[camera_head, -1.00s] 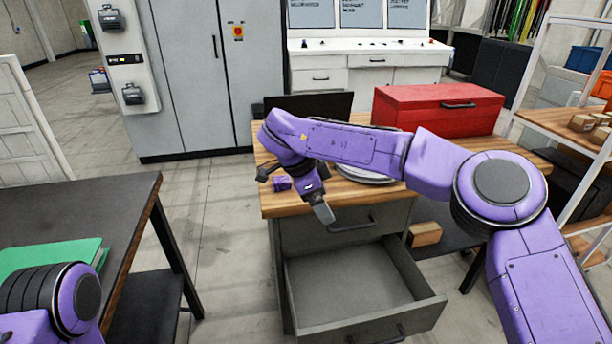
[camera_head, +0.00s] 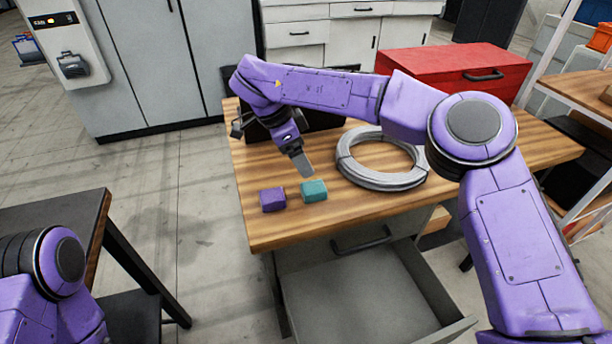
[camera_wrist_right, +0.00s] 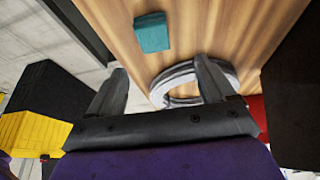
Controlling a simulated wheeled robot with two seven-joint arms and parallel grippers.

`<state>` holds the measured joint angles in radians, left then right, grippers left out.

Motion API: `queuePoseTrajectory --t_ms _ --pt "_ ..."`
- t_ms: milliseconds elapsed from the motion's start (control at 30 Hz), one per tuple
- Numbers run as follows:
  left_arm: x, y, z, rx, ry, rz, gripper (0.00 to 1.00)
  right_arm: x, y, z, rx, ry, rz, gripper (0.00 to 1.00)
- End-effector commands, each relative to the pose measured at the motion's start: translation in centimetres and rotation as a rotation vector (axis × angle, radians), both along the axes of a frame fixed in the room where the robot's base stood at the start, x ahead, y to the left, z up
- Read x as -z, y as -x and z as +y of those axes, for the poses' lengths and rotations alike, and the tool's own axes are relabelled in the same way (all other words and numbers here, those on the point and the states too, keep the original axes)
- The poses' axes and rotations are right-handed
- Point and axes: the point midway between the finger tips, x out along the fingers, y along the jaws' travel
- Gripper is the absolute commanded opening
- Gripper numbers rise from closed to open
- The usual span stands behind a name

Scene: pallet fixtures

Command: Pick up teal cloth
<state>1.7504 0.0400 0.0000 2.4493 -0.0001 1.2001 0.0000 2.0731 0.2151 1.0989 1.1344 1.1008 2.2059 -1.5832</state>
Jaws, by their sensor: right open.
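The teal cloth (camera_head: 314,190) is a small folded block lying on the wooden tabletop, near its front left part. It also shows in the right wrist view (camera_wrist_right: 152,33), beyond the fingertips. My right gripper (camera_head: 303,168) is over the table, just behind and above the teal cloth, apart from it. In the right wrist view its two fingers (camera_wrist_right: 161,78) are spread with nothing between them. My left gripper is out of view; only part of my left arm shows at the lower left.
A purple cloth (camera_head: 272,199) lies just left of the teal one. A grey cable coil (camera_head: 381,181) lies to the right, with a red toolbox (camera_head: 455,75) behind it. The drawer (camera_head: 355,290) below the tabletop is pulled open. A dark table (camera_head: 60,225) stands at left.

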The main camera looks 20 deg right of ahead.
Motion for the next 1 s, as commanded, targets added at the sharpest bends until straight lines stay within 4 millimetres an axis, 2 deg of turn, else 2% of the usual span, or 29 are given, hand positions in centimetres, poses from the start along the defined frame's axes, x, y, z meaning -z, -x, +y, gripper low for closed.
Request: queuePoseTrajectory --t_ms 200,300,600,867,967,1000 --pt "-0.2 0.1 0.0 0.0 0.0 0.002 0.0 3.5 0.1 -1.1 -0.005 -0.001 0.003 0.83" --pt "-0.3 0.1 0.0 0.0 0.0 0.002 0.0 4.7 0.0 -1.5 -0.005 -0.001 0.003 0.83" --pt "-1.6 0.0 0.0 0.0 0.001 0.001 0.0 9.5 0.0 -2.5 -0.001 -0.001 0.006 0.83" --pt "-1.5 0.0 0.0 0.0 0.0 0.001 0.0 10.0 -0.1 -2.8 -0.001 -0.001 0.001 0.83" --pt "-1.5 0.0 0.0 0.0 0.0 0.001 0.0 10.0 -0.1 -2.8 -0.001 -0.001 0.001 0.54" --pt "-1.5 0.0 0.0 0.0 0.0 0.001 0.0 10.0 -0.1 -2.8 0.0 -0.001 0.002 0.41"
